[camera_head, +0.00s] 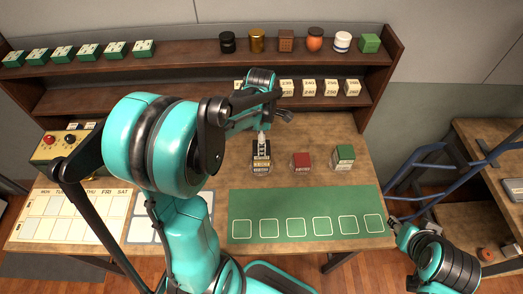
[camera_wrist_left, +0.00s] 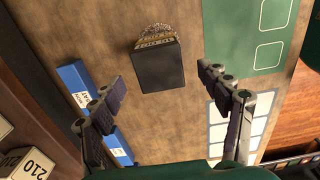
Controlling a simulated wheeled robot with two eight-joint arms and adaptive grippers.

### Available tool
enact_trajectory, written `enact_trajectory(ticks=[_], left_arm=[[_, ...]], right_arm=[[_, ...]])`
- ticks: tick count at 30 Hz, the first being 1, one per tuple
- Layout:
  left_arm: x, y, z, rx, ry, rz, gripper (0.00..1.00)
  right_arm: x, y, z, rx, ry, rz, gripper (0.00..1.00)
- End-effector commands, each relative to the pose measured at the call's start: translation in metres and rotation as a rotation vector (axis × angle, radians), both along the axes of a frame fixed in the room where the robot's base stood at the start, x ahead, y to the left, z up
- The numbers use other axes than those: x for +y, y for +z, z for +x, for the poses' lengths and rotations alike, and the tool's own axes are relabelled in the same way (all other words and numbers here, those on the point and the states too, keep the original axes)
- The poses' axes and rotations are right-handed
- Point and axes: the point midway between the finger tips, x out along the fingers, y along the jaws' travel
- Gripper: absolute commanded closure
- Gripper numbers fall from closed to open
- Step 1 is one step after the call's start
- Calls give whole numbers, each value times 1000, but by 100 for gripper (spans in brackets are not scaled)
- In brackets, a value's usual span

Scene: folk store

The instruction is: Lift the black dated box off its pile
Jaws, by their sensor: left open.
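The black dated box (camera_head: 261,147) sits at the top of a small pile at the middle of the table, partly covered by my left arm in the head view. In the left wrist view the black box (camera_wrist_left: 160,64) shows its plain dark top, with pale lettering along one edge. My left gripper (camera_wrist_left: 160,77) is open, its two fingers apart on either side of the box in that view, with visible gaps to it. My right gripper (camera_head: 396,224) is at the table's front right, away from the pile; its jaws are too small to judge.
A red box pile (camera_head: 302,161) and a green box pile (camera_head: 344,154) stand right of the black one. A green mat (camera_head: 300,203) lies in front, a calendar board (camera_head: 70,216) at left. Blue boxes (camera_wrist_left: 76,80) lie near one finger. A shelf (camera_head: 190,50) runs behind.

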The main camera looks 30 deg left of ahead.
Motion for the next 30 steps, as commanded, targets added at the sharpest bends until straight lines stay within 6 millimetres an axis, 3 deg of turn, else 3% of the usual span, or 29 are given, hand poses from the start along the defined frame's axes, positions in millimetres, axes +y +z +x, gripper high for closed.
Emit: enact_trajectory(ticks=[7, 16, 17, 23, 30], left_arm=[[0, -39, 1, -1, -2, 1, 24], [0, -43, 1, -1, -2, 1, 24], [0, -43, 1, -1, -2, 1, 26], [0, -43, 1, -1, -3, 1, 79], [0, -43, 1, -1, -3, 1, 80]], right_arm=[[0, -15, 0, 0, 0, 0, 60], [0, -15, 0, 0, 0, 0, 60], [0, -15, 0, 0, 0, 0, 60], [0, -15, 0, 0, 0, 0, 60], [0, -15, 0, 0, 0, 0, 60]])
